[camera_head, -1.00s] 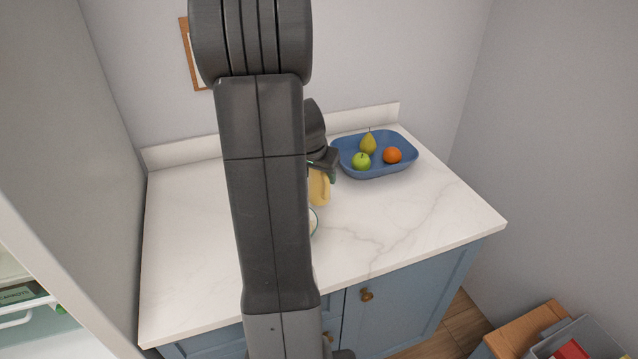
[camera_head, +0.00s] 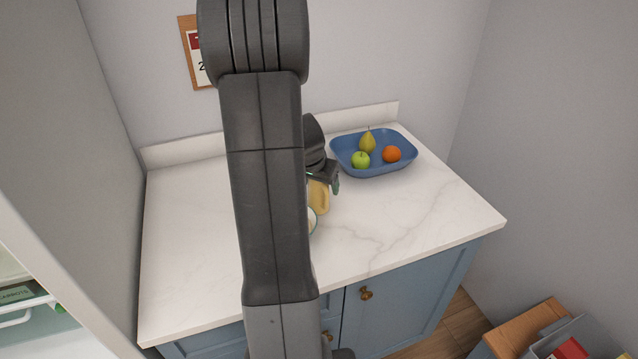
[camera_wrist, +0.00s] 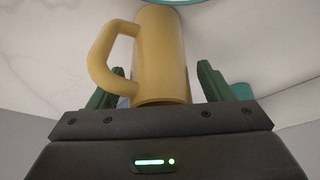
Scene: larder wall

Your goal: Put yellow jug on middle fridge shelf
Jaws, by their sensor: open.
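The yellow jug (camera_head: 319,198) stands on the white counter, mostly hidden behind my arm in the head view. In the wrist view the jug (camera_wrist: 163,55) fills the middle, with its handle toward the left. My gripper (camera_wrist: 155,85) is open, with one green finger on each side of the jug. A gap shows between the right finger and the jug. The left finger lies near the handle, and I cannot tell whether it touches. In the head view my gripper (camera_head: 324,180) is partly hidden by my arm. The fridge (camera_head: 30,300) shows only at the left edge; its middle shelf cannot be made out.
A blue tray (camera_head: 345,165) with a pear, a green apple and an orange stands behind and right of the jug. A white dish with a green rim (camera_head: 312,220) is close in front, partly hidden. The counter's right side (camera_head: 430,210) is clear.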

